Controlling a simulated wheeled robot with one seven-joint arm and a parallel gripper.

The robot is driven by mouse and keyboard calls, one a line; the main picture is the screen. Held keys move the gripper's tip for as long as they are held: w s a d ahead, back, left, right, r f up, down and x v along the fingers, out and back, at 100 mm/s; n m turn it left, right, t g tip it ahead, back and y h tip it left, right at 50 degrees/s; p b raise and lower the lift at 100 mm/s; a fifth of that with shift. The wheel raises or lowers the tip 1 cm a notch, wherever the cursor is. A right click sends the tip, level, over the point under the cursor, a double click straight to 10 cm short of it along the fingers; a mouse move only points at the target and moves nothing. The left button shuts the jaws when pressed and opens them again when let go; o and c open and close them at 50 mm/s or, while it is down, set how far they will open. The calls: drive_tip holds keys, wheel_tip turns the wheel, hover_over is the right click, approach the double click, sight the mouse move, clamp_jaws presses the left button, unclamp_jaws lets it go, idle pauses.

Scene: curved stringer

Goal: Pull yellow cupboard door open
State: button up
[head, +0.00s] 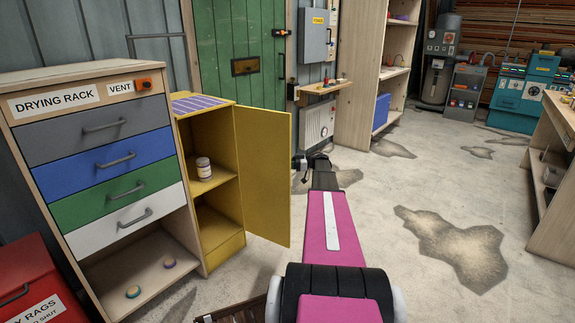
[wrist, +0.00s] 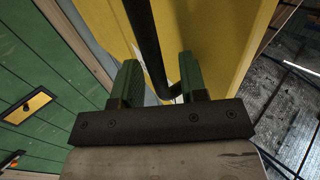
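The yellow cupboard (head: 224,245) stands beside the drying rack. Its yellow door (head: 263,170) is swung well open, showing two shelf spaces and a jar (head: 203,169). My gripper (head: 313,162) is just right of the door's free edge in the head view. In the wrist view, the yellow door (wrist: 225,50) fills the upper middle, with its black bar handle (wrist: 146,40) running between the green fingers of my gripper (wrist: 160,62). The fingers are apart, with gaps visible beside the bar. In the head view the handle is hidden on the door's far side.
The drying rack (head: 110,125) with closed coloured drawers is at the left. A green door (head: 238,50) and a grey wall box (head: 314,35) are behind. A wooden shelf unit (head: 355,80) stands farther back. Open concrete floor (head: 400,240) lies to the right.

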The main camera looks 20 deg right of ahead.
drive_tip(key=v, duration=1)
drive_tip(key=shift+d, duration=0.4)
drive_tip(key=shift+s+d, duration=0.1)
drive_tip(key=shift+s, duration=0.05)
